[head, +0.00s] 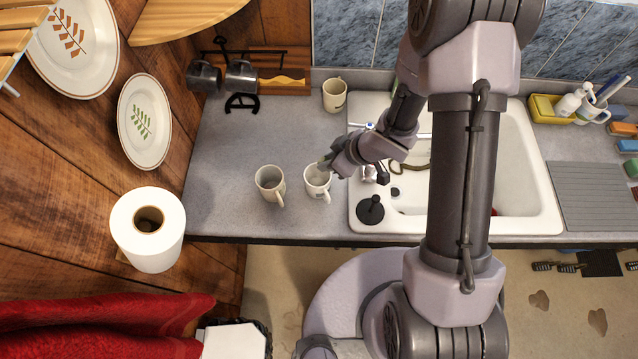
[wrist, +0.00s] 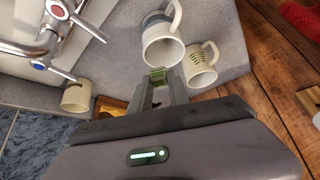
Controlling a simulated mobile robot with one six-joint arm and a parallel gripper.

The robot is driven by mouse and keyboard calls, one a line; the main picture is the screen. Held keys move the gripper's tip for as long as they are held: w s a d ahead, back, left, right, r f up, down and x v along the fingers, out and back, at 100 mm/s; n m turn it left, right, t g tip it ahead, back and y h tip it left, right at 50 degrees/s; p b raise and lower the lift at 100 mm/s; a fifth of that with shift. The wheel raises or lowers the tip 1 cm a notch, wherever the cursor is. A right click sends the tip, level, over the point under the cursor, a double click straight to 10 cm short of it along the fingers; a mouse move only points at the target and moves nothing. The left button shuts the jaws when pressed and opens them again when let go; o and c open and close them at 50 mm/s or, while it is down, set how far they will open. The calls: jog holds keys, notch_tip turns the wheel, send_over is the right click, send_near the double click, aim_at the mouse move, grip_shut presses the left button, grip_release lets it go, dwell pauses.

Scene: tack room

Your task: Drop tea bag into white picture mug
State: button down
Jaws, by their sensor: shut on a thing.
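The white picture mug (head: 316,186) stands upright on the grey counter just left of the sink. In the wrist view this mug (wrist: 158,25) shows a grey-blue picture and its open mouth. My gripper (head: 324,163) is at the mug's back rim. In the wrist view my gripper (wrist: 157,82) is shut on a small green tea bag (wrist: 157,74). The tea bag appears at the near edge of the mug's mouth; its exact height above the rim is hard to tell. In the head view my gripper partly hides the mug's mouth.
A second mug (head: 269,180), with a green pattern in the wrist view (wrist: 204,70), stands close left of the white mug. A beige mug (head: 335,95) stands farther back. The sink (head: 520,215) and tap (wrist: 50,45) are beside my arm.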

jog(key=c, duration=1.2)
grip_release()
jog(key=shift+o, duration=0.2)
jog(key=p+v, duration=0.6)
jog(key=v, duration=1.1)
jog(key=shift+r, duration=0.25)
